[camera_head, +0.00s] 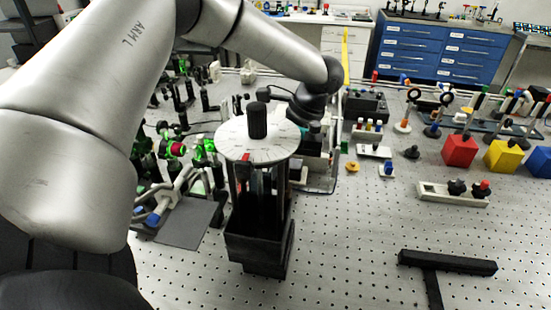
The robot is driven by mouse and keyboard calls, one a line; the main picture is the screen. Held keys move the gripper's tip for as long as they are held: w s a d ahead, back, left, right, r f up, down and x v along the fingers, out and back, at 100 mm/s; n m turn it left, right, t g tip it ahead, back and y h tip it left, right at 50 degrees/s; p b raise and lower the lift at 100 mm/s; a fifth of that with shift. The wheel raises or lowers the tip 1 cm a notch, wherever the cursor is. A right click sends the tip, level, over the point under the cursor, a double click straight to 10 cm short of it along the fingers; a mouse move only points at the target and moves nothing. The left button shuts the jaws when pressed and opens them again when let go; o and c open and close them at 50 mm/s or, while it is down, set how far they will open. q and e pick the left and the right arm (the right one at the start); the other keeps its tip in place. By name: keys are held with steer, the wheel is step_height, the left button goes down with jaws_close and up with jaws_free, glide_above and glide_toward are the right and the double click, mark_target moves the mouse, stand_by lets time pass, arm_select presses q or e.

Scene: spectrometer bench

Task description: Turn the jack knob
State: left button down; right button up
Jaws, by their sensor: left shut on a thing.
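A stand with a round white disc (259,142) on top rises from a black box-shaped base (259,248) on the perforated bench. The disc has fine marks, and an upright black knob (257,123) stands at its centre. I take this to be the jack knob. My left arm arches over from the left and its dark wrist comes down at the disc's right edge. My left gripper (273,98) is at the upper part of the knob, shut on it; its fingertips are dark against dark and hard to make out. My right gripper is not in view.
A black T-shaped piece (446,263) lies at the front right. A pale block with knobs (452,194), a red block (460,150) and a yellow block (502,156) stand on the right. Cluttered optics with green parts (205,152) are left of the stand. The front middle is clear.

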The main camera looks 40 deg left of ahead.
arm_select(q)
steer(key=m, duration=0.1)
steer(key=m+t+p, duration=0.1)
steer(key=m, duration=0.2)
steer(key=shift+s+d+f+y, duration=0.15)
steer(key=shift+s+y, duration=0.15)
steer(key=shift+f+m+t+p, duration=0.1)
steer(key=shift+m+t+p, duration=0.45)
steer(key=shift+m, duration=0.75)
steer(key=c, duration=0.9)
jaws_free()
steer(key=shift+c, duration=0.2)
steer(key=o, duration=0.3)
steer(key=shift+o, duration=0.2)
steer(key=shift+w+t, duration=0.1)
steer(key=shift+t, duration=0.15)
steer(key=p+v, duration=0.2)
steer(key=v, duration=1.3)
steer(key=shift+d, duration=0.15)
